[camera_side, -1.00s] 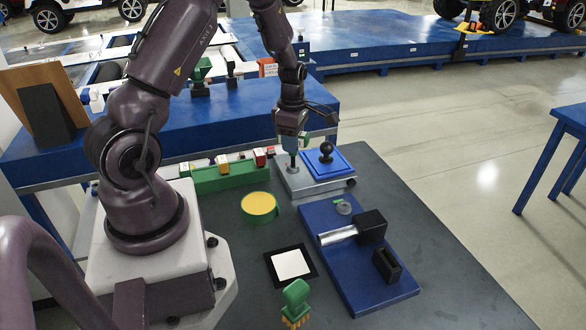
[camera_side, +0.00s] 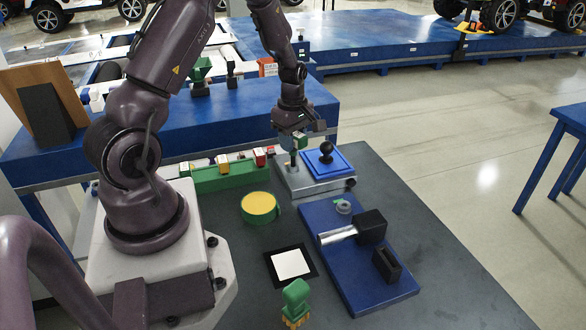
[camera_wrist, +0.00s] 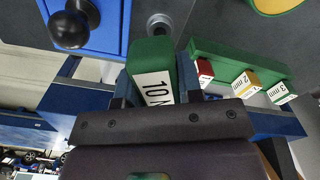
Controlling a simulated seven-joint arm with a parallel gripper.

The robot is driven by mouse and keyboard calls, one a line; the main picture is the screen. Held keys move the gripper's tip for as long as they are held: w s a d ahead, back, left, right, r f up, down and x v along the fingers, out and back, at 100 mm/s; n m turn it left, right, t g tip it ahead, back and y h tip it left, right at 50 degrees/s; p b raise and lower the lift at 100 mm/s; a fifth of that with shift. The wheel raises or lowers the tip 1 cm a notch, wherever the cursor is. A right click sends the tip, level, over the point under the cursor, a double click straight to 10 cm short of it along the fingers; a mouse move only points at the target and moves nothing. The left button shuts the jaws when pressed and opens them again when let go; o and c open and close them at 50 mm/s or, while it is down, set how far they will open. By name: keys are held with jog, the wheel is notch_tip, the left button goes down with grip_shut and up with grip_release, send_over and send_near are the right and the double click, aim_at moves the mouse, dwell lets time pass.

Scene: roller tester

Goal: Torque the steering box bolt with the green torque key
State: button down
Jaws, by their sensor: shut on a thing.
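The green torque key (camera_wrist: 150,55) is between my gripper's (camera_wrist: 156,78) fingers in the wrist view, with a white label reading "10 N", the rest cut off. In the side view my gripper (camera_side: 293,144) is shut on the key (camera_side: 302,143), above the left part of a grey block (camera_side: 318,185), which appears to be the steering box. A round grey bolt-like fitting (camera_wrist: 158,24) shows just beyond the key in the wrist view. The key's lower end is hidden, so I cannot tell whether it touches the bolt.
A blue plate with a black ball knob (camera_side: 326,152) sits right beside the gripper. A green rack (camera_side: 220,180) with labelled pieces stands to the left. A yellow-topped round pad (camera_side: 259,205), blue fixture board (camera_side: 350,265) and green brush (camera_side: 296,300) lie nearer.

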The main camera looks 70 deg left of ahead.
jog(key=m, duration=0.5)
jog(key=shift+m, duration=0.9)
jog(key=shift+n, duration=0.3)
jog(key=shift+r, duration=0.25)
jog(key=shift+r, duration=1.15)
jog(key=shift+r, duration=0.2)
jog(key=shift+r, duration=1.95)
